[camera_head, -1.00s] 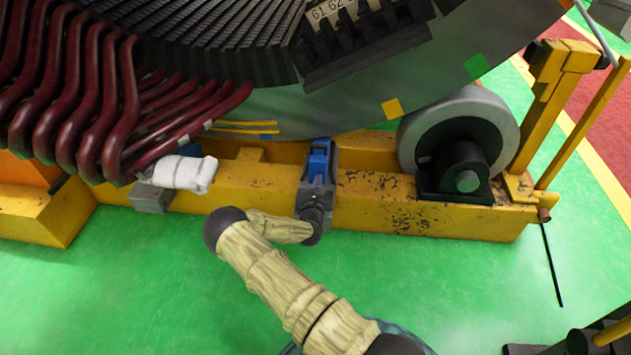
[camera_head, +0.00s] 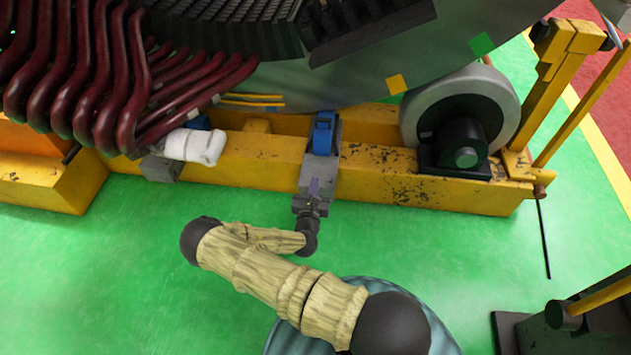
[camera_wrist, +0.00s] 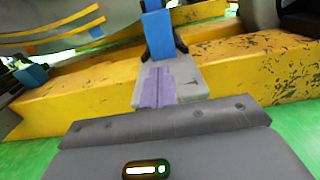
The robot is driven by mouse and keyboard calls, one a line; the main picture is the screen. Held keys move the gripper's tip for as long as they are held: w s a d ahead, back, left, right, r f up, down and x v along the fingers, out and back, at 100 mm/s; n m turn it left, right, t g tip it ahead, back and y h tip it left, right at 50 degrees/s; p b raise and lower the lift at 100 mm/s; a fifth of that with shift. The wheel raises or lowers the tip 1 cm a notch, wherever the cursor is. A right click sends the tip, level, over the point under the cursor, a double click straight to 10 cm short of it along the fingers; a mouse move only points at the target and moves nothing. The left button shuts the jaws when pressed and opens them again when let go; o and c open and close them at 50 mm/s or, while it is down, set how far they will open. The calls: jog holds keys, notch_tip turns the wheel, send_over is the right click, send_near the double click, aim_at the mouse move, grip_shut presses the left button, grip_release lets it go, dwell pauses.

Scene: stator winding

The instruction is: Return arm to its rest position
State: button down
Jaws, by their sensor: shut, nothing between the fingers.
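My gripper (camera_head: 315,184) is shut and empty, in front of the yellow base of the stator stand in the head view. Its grey and purple fingers (camera_wrist: 160,78) lie together in the wrist view. They point at a grey bracket (camera_head: 319,168) with a blue block (camera_head: 323,133) on top. The blue block also shows in the wrist view (camera_wrist: 157,35), beyond the fingertips. Whether the fingertips touch the bracket I cannot tell. My arm is bent low over the green floor.
The stator (camera_head: 330,88) with dark red coil bars (camera_head: 85,75) stands above the yellow base (camera_head: 410,195). A white wrapped pad (camera_head: 195,147) is on the left, a grey roller (camera_head: 417,110) on the right. Open green floor (camera_head: 100,270) lies to the left of my arm.

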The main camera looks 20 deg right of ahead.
jog(key=shift+w, duration=0.15)
jog(key=s+a+r+m+g+y+p, duration=0.3)
jog(key=s+r+m+g+p, duration=0.1)
jog(key=r+m, duration=0.55)
jog(key=s+a+r+m+g+y+p, duration=0.2)
jog(key=s+r+m+g+p, duration=0.25)
jog(key=r+m, duration=0.5)
jog(key=s+a+r+m+g+y+p, duration=0.35)
jog(key=r+m, duration=0.35)
jog(key=r, duration=0.5)
jog(key=s+d+r+m+g+p, duration=0.1)
jog(key=s+r+m+p, duration=0.25)
jog(key=s+r, duration=0.75)
jog(key=w+p+v, duration=0.3)
jog(key=p+v, duration=0.9)
jog(key=w+r+p+v, duration=0.1)
jog(key=w+p+v, duration=0.2)
jog(key=p+v, duration=0.9)
jog(key=w+r+p+v, duration=0.1)
jog(key=w+p+v, duration=0.1)
jog(key=p+v, duration=1)
jog(key=shift+w+r+m+p, duration=0.35)
jog(key=shift+w+m+p, duration=0.1)
jog(key=shift+w+p, duration=0.1)
